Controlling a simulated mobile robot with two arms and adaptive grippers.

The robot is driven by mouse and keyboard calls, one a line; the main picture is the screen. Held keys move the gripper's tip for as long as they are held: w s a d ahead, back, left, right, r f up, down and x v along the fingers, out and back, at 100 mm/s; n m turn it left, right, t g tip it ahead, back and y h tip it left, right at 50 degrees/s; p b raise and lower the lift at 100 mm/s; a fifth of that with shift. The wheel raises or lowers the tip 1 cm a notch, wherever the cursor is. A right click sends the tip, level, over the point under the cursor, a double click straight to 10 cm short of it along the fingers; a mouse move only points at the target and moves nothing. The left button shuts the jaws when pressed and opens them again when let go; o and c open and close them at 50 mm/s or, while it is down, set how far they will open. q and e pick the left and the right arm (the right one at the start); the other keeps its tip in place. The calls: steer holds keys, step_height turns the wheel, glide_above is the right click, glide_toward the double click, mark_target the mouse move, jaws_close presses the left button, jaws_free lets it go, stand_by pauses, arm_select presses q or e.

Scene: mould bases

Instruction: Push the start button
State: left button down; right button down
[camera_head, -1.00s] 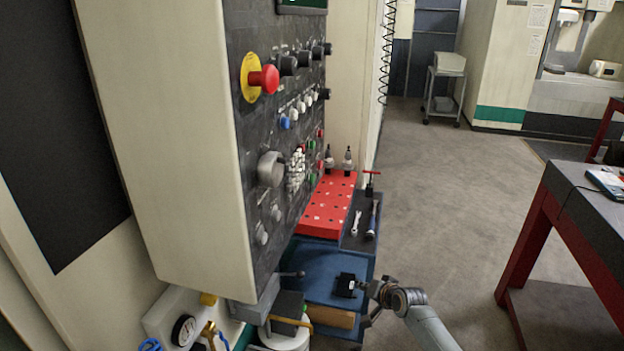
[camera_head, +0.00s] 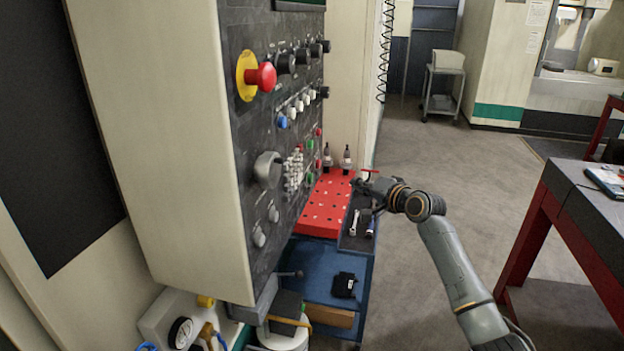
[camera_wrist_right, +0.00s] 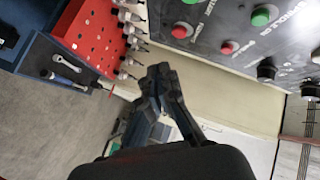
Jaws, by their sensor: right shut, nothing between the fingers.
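The control panel (camera_head: 255,160) stands on the left with its face angled to the right. Small green buttons (camera_head: 310,144) and red buttons (camera_head: 318,132) sit near its far edge. In the right wrist view a green button (camera_wrist_right: 260,16) and a red button (camera_wrist_right: 229,47) show at the upper right. I cannot tell from the labels which one is the start button. My right gripper (camera_head: 364,187) is shut and empty, to the right of the panel and apart from the buttons. Its dark fingers (camera_wrist_right: 165,92) show in the right wrist view. My left gripper is not in view.
A red holed block (camera_head: 328,205) and a dark tray (camera_head: 350,238) with a wrench (camera_head: 355,222) lie below the panel. A red emergency knob (camera_head: 262,76) sticks out. A red-framed table (camera_head: 560,205) is at right; the floor between is clear.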

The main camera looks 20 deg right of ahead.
mark_target(311, 178)
steer(key=w+a+p, duration=0.1)
steer(key=w+a, duration=0.4)
steer(key=a, duration=0.2)
steer(key=shift+w, duration=0.15)
stand_by(0.4)
steer(key=shift+w+a, duration=0.1)
steer(key=shift+a, duration=0.05)
stand_by(1.3)
steer(key=shift+w+a, duration=0.15)
steer(key=shift+a, duration=0.05)
